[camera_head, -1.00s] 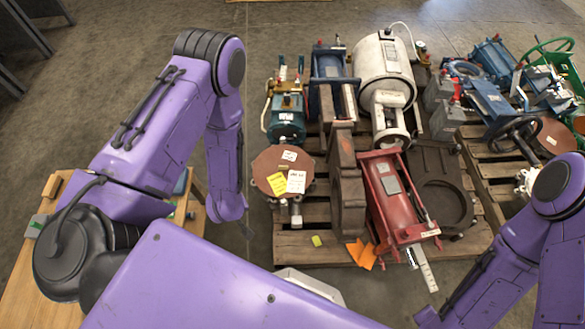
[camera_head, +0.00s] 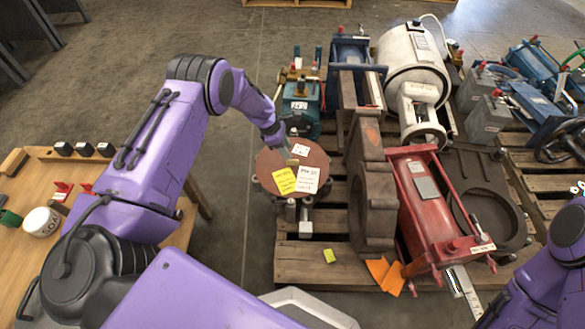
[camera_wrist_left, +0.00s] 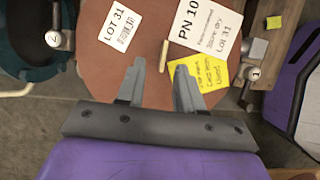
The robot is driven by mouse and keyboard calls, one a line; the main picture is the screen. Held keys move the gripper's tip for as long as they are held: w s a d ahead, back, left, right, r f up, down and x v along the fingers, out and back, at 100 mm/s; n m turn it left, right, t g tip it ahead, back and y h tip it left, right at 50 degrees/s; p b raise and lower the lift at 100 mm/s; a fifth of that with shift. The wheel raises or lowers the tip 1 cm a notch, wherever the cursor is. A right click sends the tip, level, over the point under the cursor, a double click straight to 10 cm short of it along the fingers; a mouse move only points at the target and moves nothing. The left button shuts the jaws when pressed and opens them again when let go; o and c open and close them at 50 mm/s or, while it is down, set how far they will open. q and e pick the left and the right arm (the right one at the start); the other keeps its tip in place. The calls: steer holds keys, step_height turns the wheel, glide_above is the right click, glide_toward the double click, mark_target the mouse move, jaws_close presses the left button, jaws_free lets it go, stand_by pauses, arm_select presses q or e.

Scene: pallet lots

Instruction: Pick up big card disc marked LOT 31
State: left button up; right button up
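The big brown card disc (camera_head: 266,164) lies flat on top of equipment at the left edge of the pallet. It bears white and yellow papers. In the left wrist view the disc (camera_wrist_left: 103,75) fills the upper middle, and a white label reading LOT 31 (camera_wrist_left: 118,30) is on it. A small tan upright piece (camera_wrist_left: 163,56) stands on the disc. My left gripper (camera_head: 277,137) is at the disc's far edge. In the left wrist view its two fingers (camera_wrist_left: 160,85) are apart, with the tan piece beyond the gap between them. My right gripper is out of view.
A teal machine (camera_head: 303,103) stands just behind the disc. A dark rusty casting (camera_head: 368,195) and a red cylinder unit (camera_head: 425,205) stand to its right on the pallet (camera_head: 315,262). A wooden table (camera_head: 22,195) with small items is at the left.

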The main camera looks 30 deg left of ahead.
mark_target(292, 160)
arm_select(q)
steer(key=x, duration=0.1)
steer(key=b+x, duration=0.1)
steer(key=x, duration=0.1)
steer(key=b+x, duration=0.1)
steer(key=shift+s+f, duration=0.3)
steer(key=shift+f, duration=0.05)
steer(key=shift+w+d+f, duration=0.1)
steer(key=shift+d+f, duration=0.1)
steer(key=shift+f, duration=0.1)
steer(key=shift+r, duration=0.15)
jaws_close()
steer(key=shift+r, duration=0.1)
